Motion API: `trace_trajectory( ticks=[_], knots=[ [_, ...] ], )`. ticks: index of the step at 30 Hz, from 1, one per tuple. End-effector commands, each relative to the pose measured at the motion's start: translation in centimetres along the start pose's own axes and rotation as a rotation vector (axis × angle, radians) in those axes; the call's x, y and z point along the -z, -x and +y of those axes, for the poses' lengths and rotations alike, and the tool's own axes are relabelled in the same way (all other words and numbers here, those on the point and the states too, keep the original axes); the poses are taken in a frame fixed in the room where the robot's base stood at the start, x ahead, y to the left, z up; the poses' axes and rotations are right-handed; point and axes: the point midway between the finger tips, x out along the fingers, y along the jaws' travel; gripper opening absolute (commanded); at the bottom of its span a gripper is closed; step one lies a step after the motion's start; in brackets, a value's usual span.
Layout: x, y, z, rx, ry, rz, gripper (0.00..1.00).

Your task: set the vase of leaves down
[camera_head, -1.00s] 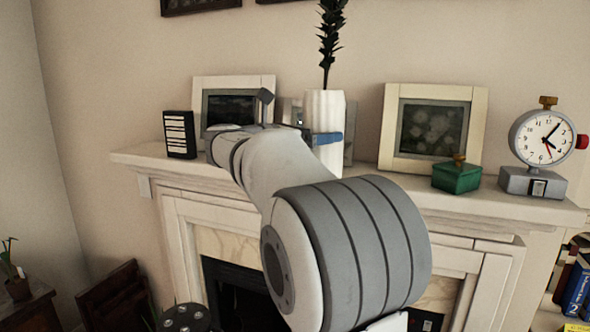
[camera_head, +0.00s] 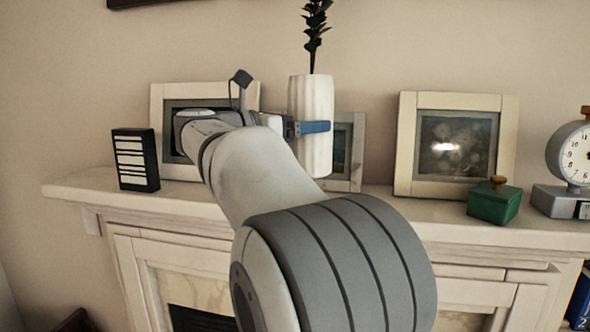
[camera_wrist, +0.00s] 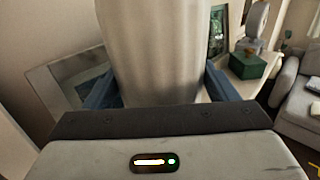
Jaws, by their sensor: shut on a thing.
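The white ribbed vase (camera_head: 318,98) with dark leaves (camera_head: 316,30) stands upright in my gripper (camera_head: 314,128) in the head view. The gripper's blue fingers are shut around the middle of the vase. In the wrist view the vase (camera_wrist: 155,50) fills the centre, between the two blue fingers (camera_wrist: 160,90). In the head view the vase's base appears near the level of the mantel shelf (camera_head: 370,205). I cannot tell whether it touches the shelf.
On the mantel stand a black box with white stripes (camera_head: 135,160), framed pictures including a right one (camera_head: 407,150), a green box (camera_head: 494,202) and a clock (camera_head: 572,155). A small picture (camera_head: 345,150) is behind the vase. Bare shelf shows right of the vase.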

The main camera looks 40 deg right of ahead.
Motion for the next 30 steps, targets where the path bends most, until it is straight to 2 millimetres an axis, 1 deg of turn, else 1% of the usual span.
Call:
trace_trajectory(
  ticks=[3, 8, 12, 15, 18, 28, 29, 30],
  knots=[
    [1.4, 0.1, 0.0, -0.004, 0.000, -0.003, 0.33],
    [2.7, 0.2, 0.1, -0.006, -0.001, -0.002, 0.33],
    [4.7, 0.3, 0.1, -0.007, 0.000, -0.002, 0.33],
    [5.8, 0.3, 0.1, -0.007, -0.001, -0.002, 0.33],
    [6.2, 0.3, 0.1, -0.007, -0.003, -0.003, 0.33],
    [6.5, 0.3, 0.2, -0.008, -0.004, -0.003, 0.33],
    [6.6, 0.3, 0.2, -0.008, -0.002, -0.001, 0.81],
    [6.5, 0.3, 0.2, -0.008, -0.002, 0.000, 0.85]
  ],
)
